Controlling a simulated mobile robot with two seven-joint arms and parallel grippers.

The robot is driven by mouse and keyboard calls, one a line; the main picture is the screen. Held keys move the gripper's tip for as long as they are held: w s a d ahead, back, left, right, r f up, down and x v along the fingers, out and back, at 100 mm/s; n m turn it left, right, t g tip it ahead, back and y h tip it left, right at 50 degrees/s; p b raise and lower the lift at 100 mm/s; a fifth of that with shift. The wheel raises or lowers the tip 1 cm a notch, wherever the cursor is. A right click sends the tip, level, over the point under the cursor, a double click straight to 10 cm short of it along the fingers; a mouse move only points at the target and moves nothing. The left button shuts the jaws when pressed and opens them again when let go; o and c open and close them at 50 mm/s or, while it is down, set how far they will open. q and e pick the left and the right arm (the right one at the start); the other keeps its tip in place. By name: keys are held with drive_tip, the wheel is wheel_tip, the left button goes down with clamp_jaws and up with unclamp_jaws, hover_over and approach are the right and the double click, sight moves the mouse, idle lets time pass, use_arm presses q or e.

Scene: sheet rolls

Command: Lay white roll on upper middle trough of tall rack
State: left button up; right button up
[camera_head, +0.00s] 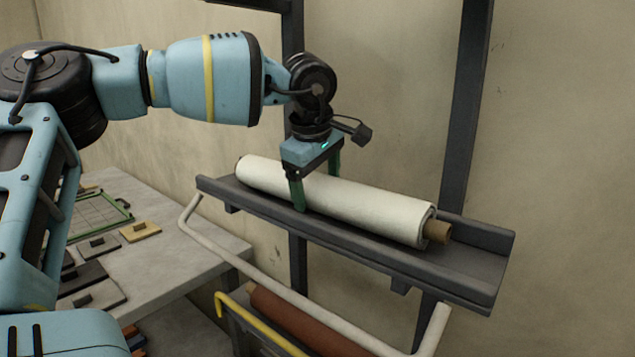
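The white roll (375,211) has a brown core showing at its right end. It lies lengthwise along a dark grey trough (478,263) of the tall rack (466,120), nearer the trough's left end. My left gripper (317,180) points down over the roll, left of its middle. Its green fingers stand wide apart at the ends of the gripper body, one on the front side of the roll and one behind it. The far fingertip is hidden by the roll, and any contact is hard to judge. My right gripper is not in view.
A pale tubular rail (270,277) runs below and in front of the trough. A reddish-brown roll (305,322) lies lower down beside a yellow bar (262,327). A grey table (205,245) with flat pieces stands at left. Another rack bar (254,4) shows at the top.

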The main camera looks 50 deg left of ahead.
use_arm(q)
drive_tip(key=shift+r, duration=0.6)
drive_tip(key=v, duration=1.1)
drive_tip(key=shift+s+d+r, duration=0.1)
drive_tip(key=shift+s, duration=0.05)
